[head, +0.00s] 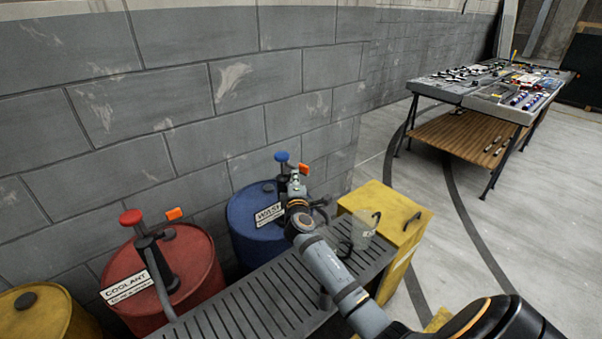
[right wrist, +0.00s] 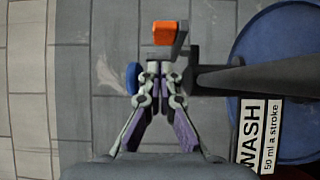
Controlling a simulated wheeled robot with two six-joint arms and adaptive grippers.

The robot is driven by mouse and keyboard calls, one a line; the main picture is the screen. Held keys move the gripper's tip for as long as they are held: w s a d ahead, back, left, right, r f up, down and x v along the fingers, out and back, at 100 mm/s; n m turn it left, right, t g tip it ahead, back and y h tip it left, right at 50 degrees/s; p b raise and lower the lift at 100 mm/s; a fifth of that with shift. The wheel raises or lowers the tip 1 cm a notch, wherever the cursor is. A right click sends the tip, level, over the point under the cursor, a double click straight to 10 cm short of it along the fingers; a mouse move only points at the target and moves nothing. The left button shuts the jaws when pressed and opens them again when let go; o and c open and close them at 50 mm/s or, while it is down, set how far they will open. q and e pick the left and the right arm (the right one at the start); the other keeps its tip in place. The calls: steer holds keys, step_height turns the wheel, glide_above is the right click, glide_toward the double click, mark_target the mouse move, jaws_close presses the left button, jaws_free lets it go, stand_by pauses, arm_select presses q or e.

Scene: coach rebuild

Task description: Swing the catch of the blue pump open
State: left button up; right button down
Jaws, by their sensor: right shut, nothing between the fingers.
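The blue pump stands on the blue drum (head: 258,232), with a round blue knob (head: 281,157) on top and an orange-tipped catch (head: 303,169) to its right. My right gripper (head: 290,181) is at the pump head, just below the knob and catch, and partly hides the pump. In the right wrist view its fingertips (right wrist: 158,69) are together and empty. There the orange catch end (right wrist: 165,33) lies just beyond the tips, apart from them in the picture. The blue knob (right wrist: 133,77) is close at the left, partly behind a finger. Contact cannot be told. My left gripper is not in view.
A red drum (head: 196,262) with a red-knobbed pump (head: 130,217) labelled COOLANT stands left, and a yellow drum (head: 50,318) further left. A slatted grey bench (head: 262,305) lies in front. A clear jug (head: 362,230) stands by a yellow cabinet (head: 402,222). A block wall is close behind.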

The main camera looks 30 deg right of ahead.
mark_target(304, 169)
steer(key=shift+w+d, duration=0.15)
steer(key=shift+d, duration=0.55)
steer(key=shift+w+d, duration=0.15)
steer(key=shift+d, duration=0.55)
steer(key=shift+d, duration=0.85)
steer(key=shift+a+f, duration=0.1)
